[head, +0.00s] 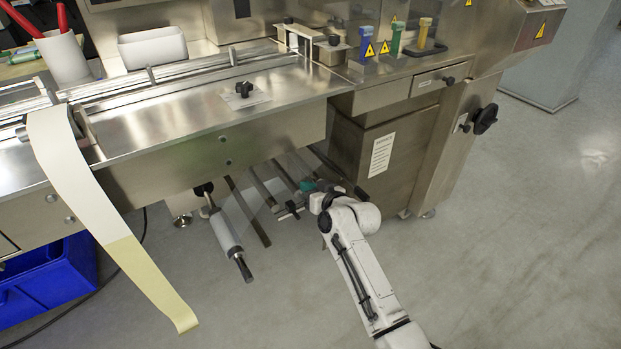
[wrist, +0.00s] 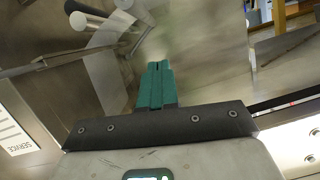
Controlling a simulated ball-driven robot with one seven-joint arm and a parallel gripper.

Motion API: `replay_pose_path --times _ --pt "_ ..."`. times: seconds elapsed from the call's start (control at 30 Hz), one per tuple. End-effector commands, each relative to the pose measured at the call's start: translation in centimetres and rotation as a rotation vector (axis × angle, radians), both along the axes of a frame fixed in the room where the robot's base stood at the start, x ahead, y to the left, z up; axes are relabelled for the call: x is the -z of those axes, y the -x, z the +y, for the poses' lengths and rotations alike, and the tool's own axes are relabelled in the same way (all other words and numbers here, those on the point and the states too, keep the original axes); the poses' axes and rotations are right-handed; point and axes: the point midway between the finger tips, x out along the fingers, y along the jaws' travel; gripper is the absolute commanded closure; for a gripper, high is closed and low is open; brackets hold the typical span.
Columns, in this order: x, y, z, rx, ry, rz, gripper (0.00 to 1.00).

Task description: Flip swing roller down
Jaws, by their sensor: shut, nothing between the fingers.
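Several metal bars and rollers hang under the machine's front. A thick light roller (head: 224,230) with a dark end sticks out at the left, and thinner bars (head: 262,192) lie right of it. I cannot tell for sure which one is the swing roller. My gripper (head: 307,186) is beside the right-hand bars, under the machine's edge. In the wrist view my teal fingers (wrist: 156,85) are pressed together with nothing between them. Rollers with pale round ends (wrist: 78,21) show at the upper left there, apart from the fingertips. My arm and wrist hide part of the bars in the head view.
The steel machine bed (head: 190,105) overhangs the bars. A steel cabinet (head: 387,155) stands close on the right of my gripper. A paper strip (head: 95,205) hangs down at the left, above a blue crate (head: 45,285). The floor in front is open.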

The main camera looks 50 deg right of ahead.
Motion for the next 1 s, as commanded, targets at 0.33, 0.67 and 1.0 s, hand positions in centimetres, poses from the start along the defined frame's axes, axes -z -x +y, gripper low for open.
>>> replay_pose_path --times 0.33,0.67,1.0 --pt "6.7 0.1 -0.4 -0.001 0.300 0.088 1.00" --pt "9.9 0.5 -1.5 0.000 0.494 0.142 1.00" --pt "10.9 0.7 -2.2 0.001 0.566 0.164 1.00"
